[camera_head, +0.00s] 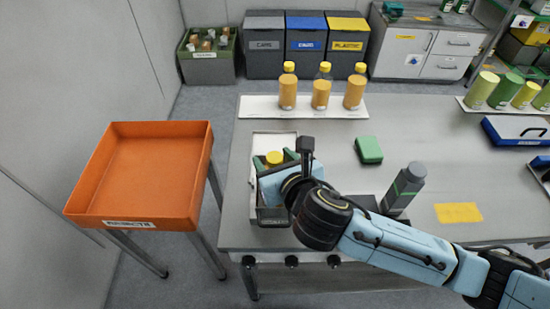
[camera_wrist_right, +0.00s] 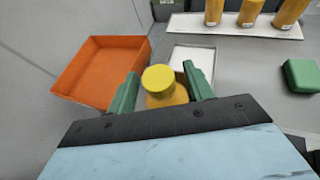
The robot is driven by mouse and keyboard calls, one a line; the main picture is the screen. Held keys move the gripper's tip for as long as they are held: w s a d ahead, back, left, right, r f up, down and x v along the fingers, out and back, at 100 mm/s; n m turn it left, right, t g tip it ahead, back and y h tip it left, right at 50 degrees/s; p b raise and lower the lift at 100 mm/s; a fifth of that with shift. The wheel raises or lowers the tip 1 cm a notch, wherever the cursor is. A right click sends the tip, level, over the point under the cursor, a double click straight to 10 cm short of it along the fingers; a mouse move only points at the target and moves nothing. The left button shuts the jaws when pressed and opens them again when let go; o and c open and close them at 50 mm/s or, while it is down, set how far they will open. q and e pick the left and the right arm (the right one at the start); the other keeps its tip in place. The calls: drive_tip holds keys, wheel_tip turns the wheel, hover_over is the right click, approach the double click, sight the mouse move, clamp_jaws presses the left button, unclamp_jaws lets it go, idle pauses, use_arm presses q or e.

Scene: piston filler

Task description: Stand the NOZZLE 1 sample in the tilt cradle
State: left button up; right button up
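A yellow-capped bottle with amber contents (camera_head: 273,158) is at a pale open box with a grey front (camera_head: 270,222); it also shows in the right wrist view (camera_wrist_right: 160,80). I cannot read a NOZZLE 1 label on it, nor tell whether the box is the tilt cradle. My right gripper (camera_head: 277,160) reaches over the box from the right. Its green fingers stand on either side of the bottle, with slim gaps in the right wrist view (camera_wrist_right: 160,82). The bottle's lower part is hidden by my gripper. My left gripper is not in view.
Three similar bottles (camera_head: 321,92) stand on a white strip (camera_head: 256,108) at the back. A green block (camera_head: 368,150), a grey bottle with a green band (camera_head: 404,190) and a yellow card (camera_head: 458,213) are on the table. An orange tray (camera_head: 150,170) stands left, empty.

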drive_tip(key=shift+s+r, duration=0.15)
drive_tip(key=shift+r, duration=0.1)
drive_tip(key=p+v, duration=0.1)
drive_tip(key=v, duration=1)
drive_tip(key=shift+s+d, duration=0.2)
drive_tip(key=shift+s, duration=0.1)
